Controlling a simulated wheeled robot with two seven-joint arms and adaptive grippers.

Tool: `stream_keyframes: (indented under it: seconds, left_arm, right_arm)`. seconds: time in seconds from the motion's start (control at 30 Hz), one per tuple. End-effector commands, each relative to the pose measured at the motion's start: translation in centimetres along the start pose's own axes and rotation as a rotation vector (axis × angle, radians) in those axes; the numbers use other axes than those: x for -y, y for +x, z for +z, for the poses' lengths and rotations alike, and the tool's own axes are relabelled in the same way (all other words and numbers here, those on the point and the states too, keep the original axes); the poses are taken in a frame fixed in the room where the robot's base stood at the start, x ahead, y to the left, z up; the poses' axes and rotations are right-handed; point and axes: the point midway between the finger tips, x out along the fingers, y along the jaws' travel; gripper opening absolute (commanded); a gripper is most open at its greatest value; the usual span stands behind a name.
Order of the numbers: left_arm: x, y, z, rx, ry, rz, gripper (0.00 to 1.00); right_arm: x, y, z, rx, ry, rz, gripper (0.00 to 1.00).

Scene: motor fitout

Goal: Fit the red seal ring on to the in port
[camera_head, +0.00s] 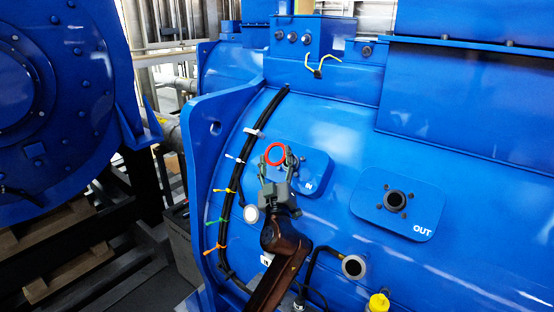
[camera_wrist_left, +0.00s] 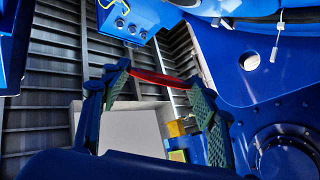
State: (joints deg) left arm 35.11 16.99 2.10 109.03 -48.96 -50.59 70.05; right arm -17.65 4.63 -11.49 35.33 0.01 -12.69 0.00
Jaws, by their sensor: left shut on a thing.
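The red seal ring (camera_head: 268,149) is held between the fingertips of my left gripper (camera_head: 277,160), in front of the motor's blue face. In the left wrist view the ring (camera_wrist_left: 163,78) shows nearly edge-on, spanning the two green-padded fingers of the gripper (camera_wrist_left: 158,85). The IN plate (camera_head: 318,172) is just behind and right of the gripper. Its port opening is hidden by the gripper, or too small to make out. I cannot tell how far the ring is from the plate. My right gripper is not in view.
The OUT plate (camera_head: 426,211) with its open port (camera_head: 395,200) is to the right. A black cable bundle (camera_head: 240,172) with coloured ties runs left of the gripper. Below are a metal stub (camera_head: 354,267) and a yellow cap (camera_head: 378,302). A blue flange (camera_head: 205,150) stands out at left.

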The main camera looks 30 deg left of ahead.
Motion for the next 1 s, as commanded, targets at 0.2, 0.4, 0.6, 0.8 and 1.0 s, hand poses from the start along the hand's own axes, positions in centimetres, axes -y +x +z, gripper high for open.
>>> stream_keyframes:
  seconds: [0.2,0.4,0.6,0.8,1.0]
  left_arm:
    - [0.1,0.4,1.7,0.007,-0.001,-0.011,0.42]
    - [0.4,0.9,3.5,0.006,0.001,-0.013,0.42]
    - [0.3,1.4,5.1,0.006,0.001,-0.013,0.42]
    - [0.3,1.8,5.9,0.005,0.000,-0.013,0.42]
    - [0.2,1.9,6.2,0.005,0.002,-0.013,0.42]
  right_arm:
    - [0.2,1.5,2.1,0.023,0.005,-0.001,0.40]
    - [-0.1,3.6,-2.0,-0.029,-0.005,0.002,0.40]
    - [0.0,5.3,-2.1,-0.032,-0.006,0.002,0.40]
    - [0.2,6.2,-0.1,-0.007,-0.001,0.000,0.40]
    - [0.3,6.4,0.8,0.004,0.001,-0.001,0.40]
